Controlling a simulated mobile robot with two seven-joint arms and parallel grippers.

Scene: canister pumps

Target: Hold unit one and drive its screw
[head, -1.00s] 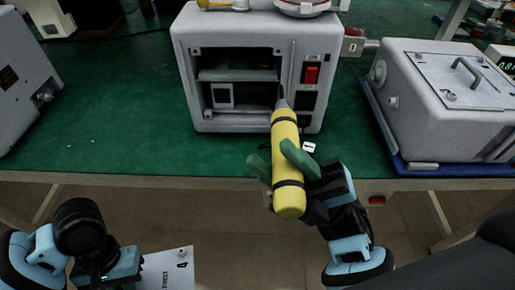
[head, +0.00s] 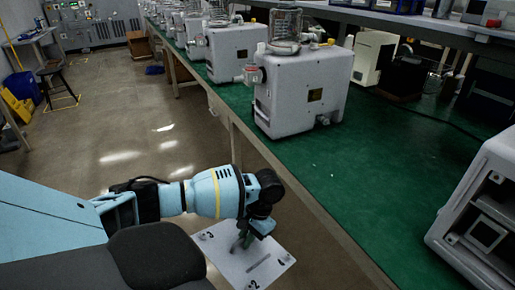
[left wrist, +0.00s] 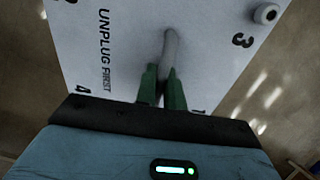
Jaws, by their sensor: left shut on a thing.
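My left gripper (head: 243,240) is low beside the bench edge. It is shut on the grey handle (left wrist: 169,52) of a white cover plate (head: 225,262), held in the air over the floor. The left wrist view shows the plate (left wrist: 125,40) with "UNPLUG FIRST", corner numbers and a round knob near the 3. Its green fingers (left wrist: 162,88) close around the handle. An open-fronted pale grey unit (head: 468,240) is cut off at the right edge. I cannot tell which unit is unit one. My right gripper, the yellow screwdriver and the screw are out of view.
The green bench top (head: 370,185) is clear between the open unit and another grey pump unit (head: 300,90) with a glass jar. More pumps (head: 230,45) line the bench behind. The bench edge runs close by the left gripper. Open floor (head: 130,130) lies left.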

